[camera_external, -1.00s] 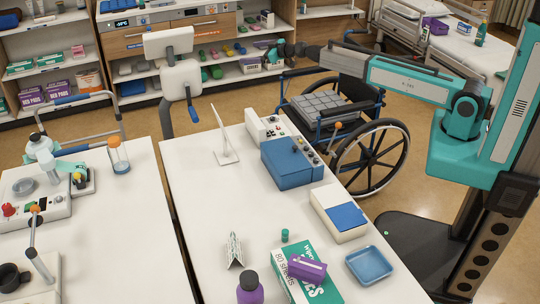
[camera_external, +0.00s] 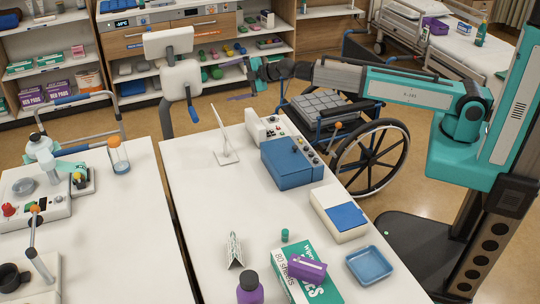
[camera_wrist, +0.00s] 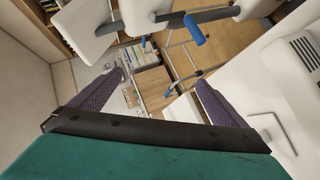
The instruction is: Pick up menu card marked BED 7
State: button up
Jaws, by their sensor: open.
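A small folded card (camera_external: 234,250) with green markings stands like a tent on the near part of the white table (camera_external: 195,195). Its print is too small to read, so I cannot tell whether it says BED 7. My gripper (camera_external: 236,81) is open and empty, high beyond the far end of that table and well away from the card. In the wrist view, the two purple fingers of my gripper (camera_wrist: 160,80) are spread apart with nothing between them. The card cannot be made out in the wrist view.
A white stand (camera_external: 224,140) and a blue box (camera_external: 291,161) stand farther back. A wheelchair (camera_external: 380,160) is beside the table.

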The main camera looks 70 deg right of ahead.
jog(key=s+a+f+n+b, duration=0.1)
jog(key=s+a+f+n, duration=0.1)
jog(key=s+a+n, duration=0.45)
jog(key=s+a+f+n+b, duration=0.1)
jog(key=s+a+f+n, duration=0.15)
jog(key=a, duration=0.75)
jog(key=n+g+y+b, duration=0.2)
jog(key=n+y+b, duration=0.5)
jog(key=n, duration=1.2)
send_near(235, 243)
jog(key=s+r, duration=0.1)
jog(key=s+r+h+b, duration=0.1)
jog(key=s, duration=0.1)
jog(key=shift+d+r, duration=0.1)
jog(key=shift+d, duration=0.25)
jog(key=shift+x, duration=4.35)
jog(key=shift+w, duration=0.1)
